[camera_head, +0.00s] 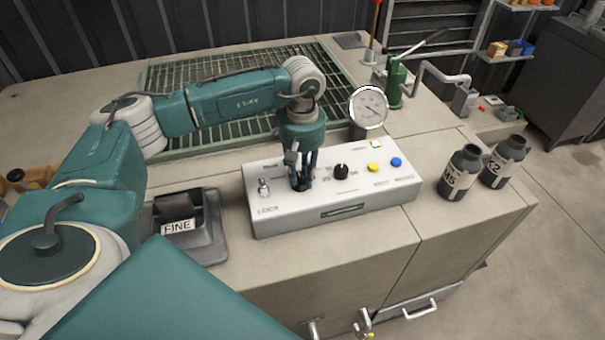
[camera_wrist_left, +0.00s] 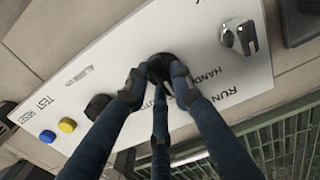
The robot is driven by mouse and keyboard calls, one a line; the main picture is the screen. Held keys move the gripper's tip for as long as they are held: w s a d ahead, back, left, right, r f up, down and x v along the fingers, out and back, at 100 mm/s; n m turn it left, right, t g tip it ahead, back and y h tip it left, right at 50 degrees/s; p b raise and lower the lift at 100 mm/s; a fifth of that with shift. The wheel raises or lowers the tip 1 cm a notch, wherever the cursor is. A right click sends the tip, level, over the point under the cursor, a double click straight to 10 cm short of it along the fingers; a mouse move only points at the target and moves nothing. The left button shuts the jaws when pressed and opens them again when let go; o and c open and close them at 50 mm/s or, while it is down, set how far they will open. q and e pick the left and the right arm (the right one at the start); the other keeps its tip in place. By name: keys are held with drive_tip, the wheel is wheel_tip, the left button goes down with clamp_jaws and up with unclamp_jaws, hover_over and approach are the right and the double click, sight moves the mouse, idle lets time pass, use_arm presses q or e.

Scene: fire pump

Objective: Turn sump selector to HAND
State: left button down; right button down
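The white control box (camera_head: 392,193) sits on the bench top. My left gripper (camera_head: 301,184) points down onto it from above. In the left wrist view its fingers (camera_wrist_left: 158,88) flank a black selector knob (camera_wrist_left: 158,66) from both sides and seem to touch it. The words HAND and RUN are printed beside this knob, upside down in that view. The fingers hide part of the knob and its other labels, so its pointer position cannot be read. A second black knob (camera_head: 341,171) stands to the right and is free. My right gripper is not in view.
A key lock (camera_head: 263,187) is left of the gripper; yellow (camera_head: 373,167) and blue (camera_head: 396,162) buttons are at the right. A gauge (camera_head: 369,108) stands behind the box, two dark bottles (camera_head: 460,172) to its right, a FINE tray (camera_head: 205,245) to its left.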

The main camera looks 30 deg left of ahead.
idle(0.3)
use_arm(q)
drive_tip(key=shift+n+b, duration=0.7)
drive_tip(key=shift+n, duration=0.3)
drive_tip(key=n+b, duration=0.1)
drive_tip(key=n, duration=0.2)
drive_tip(key=shift+w+a+b, duration=0.1)
drive_tip(key=shift+a+b, duration=0.05)
drive_tip(key=shift+b, duration=0.15)
drive_tip(key=n+b, duration=0.1)
drive_tip(key=n, duration=0.2)
drive_tip(key=shift+a+n, duration=0.1)
drive_tip(key=shift+n, duration=0.3)
drive_tip(key=shift+r+n+b, duration=0.1)
drive_tip(key=shift+n+b, duration=0.3)
drive_tip(key=shift+n, duration=1.1)
drive_tip(key=shift+a, duration=0.1)
drive_tip(key=c, duration=1.5)
unclamp_jaws()
drive_tip(key=shift+r, duration=0.1)
